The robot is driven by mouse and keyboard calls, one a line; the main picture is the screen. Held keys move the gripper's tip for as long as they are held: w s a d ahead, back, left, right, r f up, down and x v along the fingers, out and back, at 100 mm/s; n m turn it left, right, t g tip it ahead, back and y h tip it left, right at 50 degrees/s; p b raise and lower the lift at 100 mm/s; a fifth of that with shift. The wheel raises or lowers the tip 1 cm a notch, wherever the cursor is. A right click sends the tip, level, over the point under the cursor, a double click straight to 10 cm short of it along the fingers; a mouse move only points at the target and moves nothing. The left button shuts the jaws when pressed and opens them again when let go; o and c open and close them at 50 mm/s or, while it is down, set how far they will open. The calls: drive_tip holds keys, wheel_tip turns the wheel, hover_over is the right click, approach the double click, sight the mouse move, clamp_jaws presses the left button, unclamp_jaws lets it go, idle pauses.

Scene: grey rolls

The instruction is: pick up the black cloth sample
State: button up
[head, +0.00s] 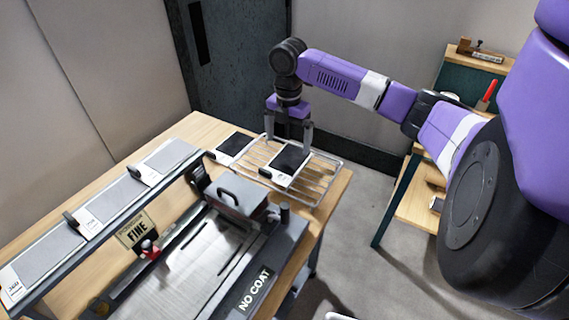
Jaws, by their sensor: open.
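A black sample (289,159) with a white border and label lies on a wire rack (322,185) at the table's far right corner. A second, similar black sample (234,144) lies to its left, beside the rack. I cannot tell by texture which is cloth. My gripper (288,145) is open and empty, pointing down, with its fingers spread over the far part of the sample on the rack. I cannot tell whether the fingertips touch it.
A machine (190,265) with a handled block (236,197) stands in front of the rack. A raised shelf (105,215) with several grey samples runs along the left. A small wooden stand (415,208) is at the right, across open floor.

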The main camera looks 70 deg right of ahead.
sight(290, 159)
drive_tip(key=shift+s+d+f+p, duration=0.1)
drive_tip(key=shift+d+f+p, duration=0.05)
drive_tip(key=shift+f, duration=0.85)
drive_tip(key=shift+s+d+f+p, duration=0.1)
drive_tip(key=shift+f+p, duration=0.05)
drive_tip(key=shift+f, duration=0.85)
drive_tip(key=shift+s+d+f+p, duration=0.1)
drive_tip(key=shift+d+f+p, duration=0.05)
drive_tip(key=shift+f, duration=0.85)
drive_tip(key=shift+w, duration=0.1)
drive_tip(key=c, duration=1.1)
drive_tip(key=shift+c, duration=0.2)
drive_tip(key=shift+r, duration=0.15)
